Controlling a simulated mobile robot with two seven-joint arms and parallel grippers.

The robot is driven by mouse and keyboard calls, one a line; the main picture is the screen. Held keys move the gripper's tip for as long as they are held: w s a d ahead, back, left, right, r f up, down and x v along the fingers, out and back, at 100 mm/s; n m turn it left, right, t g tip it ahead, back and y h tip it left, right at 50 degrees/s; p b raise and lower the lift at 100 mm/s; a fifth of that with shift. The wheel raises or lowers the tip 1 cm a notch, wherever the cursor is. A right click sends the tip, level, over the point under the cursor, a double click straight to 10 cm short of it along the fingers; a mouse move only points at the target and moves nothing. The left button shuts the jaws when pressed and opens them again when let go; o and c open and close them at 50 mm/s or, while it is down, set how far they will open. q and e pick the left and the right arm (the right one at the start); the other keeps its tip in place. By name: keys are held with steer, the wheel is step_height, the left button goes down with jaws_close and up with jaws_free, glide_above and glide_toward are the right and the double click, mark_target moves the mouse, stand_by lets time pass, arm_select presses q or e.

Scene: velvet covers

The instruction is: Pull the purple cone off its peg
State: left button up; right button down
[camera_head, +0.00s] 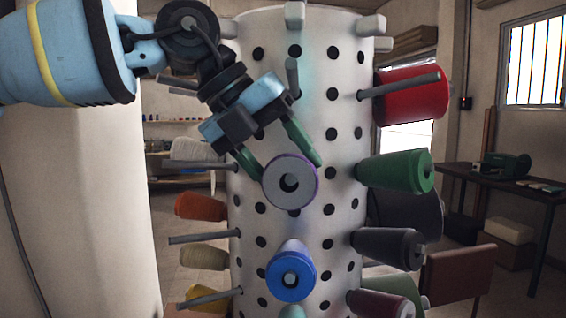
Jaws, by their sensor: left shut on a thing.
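The purple cone (290,205) faces me with its round grey end, at the middle of the white perforated column. Only a thin purple rim of its side shows. Its end has a dark centre hole, and I cannot tell clearly how far the peg reaches into it. My left gripper (281,163) comes down from the upper left and is shut on the purple cone, with one green finger on either side of it. The fingertips are partly hidden by the cone. My right gripper is not in view.
A blue cone (290,262) sits on a peg just below. Green (398,172), dark grey (388,246) and red (417,97) cones stick out on the right. Orange (200,206) and cream (203,257) cones and bare pegs (203,238) stick out on the left.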

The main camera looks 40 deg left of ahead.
mark_target(304, 197)
arm_select(q)
steer(key=shift+s, duration=0.1)
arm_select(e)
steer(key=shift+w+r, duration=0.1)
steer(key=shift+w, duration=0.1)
